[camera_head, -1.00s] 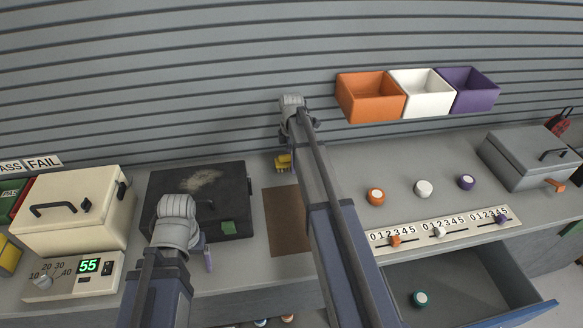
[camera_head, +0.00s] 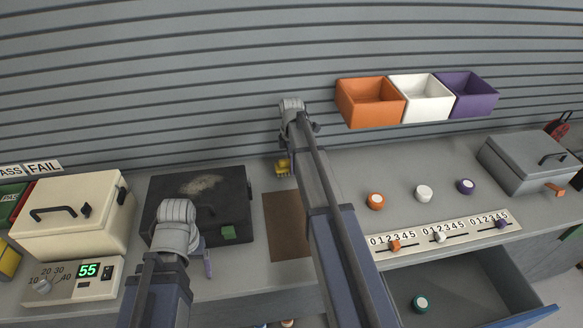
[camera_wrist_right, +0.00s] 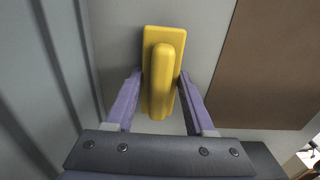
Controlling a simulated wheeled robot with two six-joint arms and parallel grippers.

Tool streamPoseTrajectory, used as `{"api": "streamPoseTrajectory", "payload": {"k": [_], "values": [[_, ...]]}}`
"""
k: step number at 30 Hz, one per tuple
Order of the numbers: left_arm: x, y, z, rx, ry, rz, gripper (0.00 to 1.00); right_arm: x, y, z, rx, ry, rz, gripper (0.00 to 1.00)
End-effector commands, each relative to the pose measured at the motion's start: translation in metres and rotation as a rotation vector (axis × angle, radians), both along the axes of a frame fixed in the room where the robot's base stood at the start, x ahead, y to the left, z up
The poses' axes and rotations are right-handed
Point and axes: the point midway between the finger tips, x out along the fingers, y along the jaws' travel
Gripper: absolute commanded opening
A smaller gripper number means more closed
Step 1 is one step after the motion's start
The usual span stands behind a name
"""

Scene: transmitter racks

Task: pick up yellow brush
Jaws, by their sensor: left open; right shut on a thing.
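The yellow brush (camera_head: 282,168) is at the back of the counter, mostly hidden behind my right arm in the head view. The right wrist view shows it as a yellow block with a raised handle (camera_wrist_right: 162,75). My right gripper (camera_wrist_right: 160,85) has its two purple fingers on both sides of the brush, shut on it. Whether the brush still touches the counter I cannot tell. My left gripper (camera_head: 207,262) is in front of the black case, largely hidden by its own wrist; it is open and nothing shows in it.
A brown mat (camera_head: 287,226) lies beside the brush. A black case (camera_head: 235,185), cream box (camera_head: 75,215) and meter (camera_head: 85,280) stand left. Orange (camera_head: 370,105), white (camera_head: 422,100) and purple (camera_head: 470,98) bins hang at the back right. An open drawer (camera_head: 470,285) juts out at right front.

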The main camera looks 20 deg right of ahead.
Motion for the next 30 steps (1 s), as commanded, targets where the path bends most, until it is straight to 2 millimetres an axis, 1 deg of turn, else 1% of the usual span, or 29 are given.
{"api": "streamPoseTrajectory", "payload": {"k": [8,14,20,30], "values": [[0.0,0.0,0.001,0.0,0.0,0.0,0.82,0.0,0.0,0.001,0.0,0.0,0.0,0.0],[0.0,0.0,0.012,0.0,0.0,0.0,0.82,0.0,0.0,0.012,0.0,0.0,0.0,0.0],[0.0,0.0,0.037,0.0,0.0,0.0,0.82,0.0,0.0,0.037,0.0,0.0,0.0,0.0],[0.0,0.0,0.089,0.0,0.0,-0.001,0.82,0.0,0.0,0.089,0.0,0.0,0.0,0.0]]}}
